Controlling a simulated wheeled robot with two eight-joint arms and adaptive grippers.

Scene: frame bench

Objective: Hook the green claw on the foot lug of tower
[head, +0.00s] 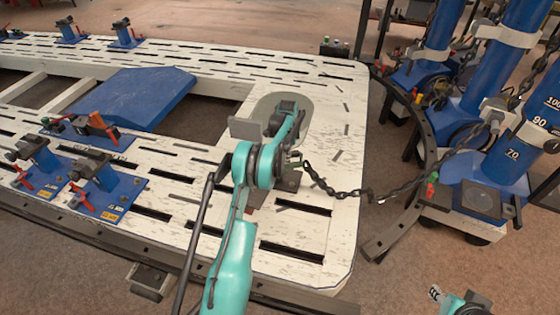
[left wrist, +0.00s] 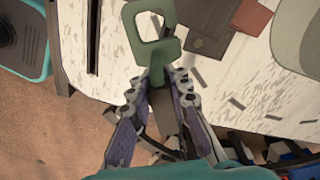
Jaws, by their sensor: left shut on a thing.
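The green claw (left wrist: 162,50) shows in the left wrist view as a squarish loop with a hole, above the bench. My left gripper (left wrist: 157,82) is shut on its lower end; in the head view the gripper (head: 293,158) is small and partly hidden by my teal arm. A dark chain (head: 340,192) runs from near this gripper, sagging rightward to the tower. The blue tower (head: 520,140), marked with numbers, stands at the right, apart from the claw. Its foot (head: 482,200) shows, but I cannot clearly pick out the lug. My right gripper (head: 450,298) is only partly in view at the bottom right.
The white slotted bench (head: 325,110) fills the left and middle. A curved dark rail (head: 428,135) runs between bench and towers. Brown floor (head: 385,270) is clear in front.

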